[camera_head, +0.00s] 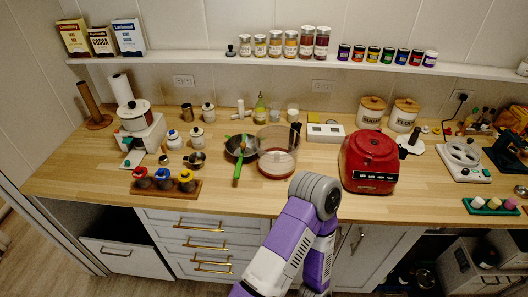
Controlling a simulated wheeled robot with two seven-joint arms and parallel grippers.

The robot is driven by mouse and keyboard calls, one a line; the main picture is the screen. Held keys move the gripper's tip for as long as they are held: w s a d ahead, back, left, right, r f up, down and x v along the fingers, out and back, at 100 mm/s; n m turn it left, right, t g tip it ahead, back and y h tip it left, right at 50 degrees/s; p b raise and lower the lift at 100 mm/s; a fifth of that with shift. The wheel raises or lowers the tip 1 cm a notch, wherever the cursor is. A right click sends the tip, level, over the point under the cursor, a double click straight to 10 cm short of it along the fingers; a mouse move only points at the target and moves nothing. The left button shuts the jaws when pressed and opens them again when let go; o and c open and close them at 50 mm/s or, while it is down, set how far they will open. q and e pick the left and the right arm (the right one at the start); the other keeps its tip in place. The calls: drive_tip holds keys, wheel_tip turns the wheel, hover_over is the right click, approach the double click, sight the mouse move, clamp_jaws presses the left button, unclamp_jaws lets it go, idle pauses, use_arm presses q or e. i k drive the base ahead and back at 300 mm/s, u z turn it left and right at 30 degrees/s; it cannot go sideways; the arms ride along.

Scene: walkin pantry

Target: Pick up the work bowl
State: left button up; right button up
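The work bowl (276,162) looks like the clear, see-through container with a reddish base and a dark upright handle at its right. It stands upright on the wooden counter (110,178), near the middle. A purple and white arm of mine rises from the bottom centre, with its grey rounded joint just in front and to the right of the bowl. No gripper fingers show on it. Neither gripper is in view, and nothing is seen touching the bowl.
A dark pan (236,146) with a green handle sits close at the bowl's left. A red appliance (370,160) stands to its right. A tray of colored-top jars (165,187) lies front left. Canisters (371,110) stand behind. Counter in front of the pan is clear.

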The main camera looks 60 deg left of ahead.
sight(278, 147)
drive_tip(key=u, duration=1.95)
